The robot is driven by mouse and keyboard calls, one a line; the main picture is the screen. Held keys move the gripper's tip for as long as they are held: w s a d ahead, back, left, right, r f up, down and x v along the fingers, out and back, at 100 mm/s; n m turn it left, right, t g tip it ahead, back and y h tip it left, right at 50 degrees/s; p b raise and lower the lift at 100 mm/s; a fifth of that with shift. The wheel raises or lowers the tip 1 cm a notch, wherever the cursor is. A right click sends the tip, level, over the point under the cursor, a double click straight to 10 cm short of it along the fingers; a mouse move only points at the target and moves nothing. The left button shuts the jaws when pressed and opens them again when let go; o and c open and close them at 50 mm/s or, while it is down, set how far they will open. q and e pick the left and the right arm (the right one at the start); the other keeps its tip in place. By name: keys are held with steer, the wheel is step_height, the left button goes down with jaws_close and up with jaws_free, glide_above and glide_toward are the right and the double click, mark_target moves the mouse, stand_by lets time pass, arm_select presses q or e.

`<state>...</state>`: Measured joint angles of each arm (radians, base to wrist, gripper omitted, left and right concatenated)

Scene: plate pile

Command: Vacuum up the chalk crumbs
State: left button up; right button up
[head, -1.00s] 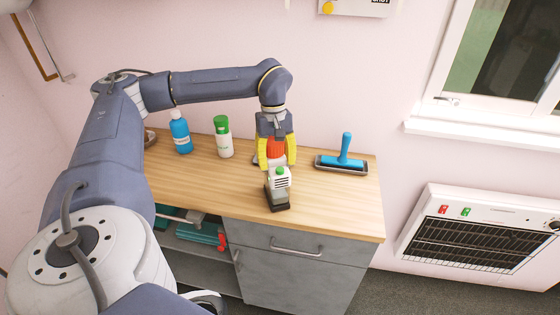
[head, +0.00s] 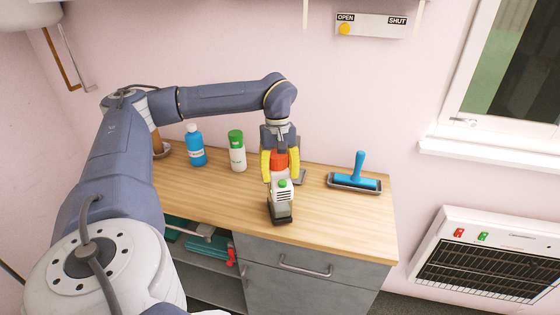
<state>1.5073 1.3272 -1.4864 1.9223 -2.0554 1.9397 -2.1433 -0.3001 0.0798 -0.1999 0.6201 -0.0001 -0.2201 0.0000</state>
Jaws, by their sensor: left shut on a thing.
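My left gripper (head: 280,160) has yellow fingers and is shut on a small handheld vacuum (head: 281,195). The vacuum has a red part between the fingers, a white vented body with a green button, and a dark clear nozzle end. Its nozzle points down toward the front of the wooden worktop (head: 225,208); I cannot tell whether it touches. No chalk crumbs can be made out on the worktop; any there are too small or hidden behind the vacuum and arm. My right gripper is not in view.
A blue bottle (head: 196,148) and a white bottle with green cap (head: 237,154) stand behind left. A blue-handled roller in a tray (head: 355,181) lies at right. A grey flat thing (head: 300,177) is partly hidden behind the gripper. The front left worktop is clear.

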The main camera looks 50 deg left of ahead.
mark_target(280, 158)
arm_select(q)
steer(key=shift+r, duration=2.7)
steer(key=shift+r, duration=1.4)
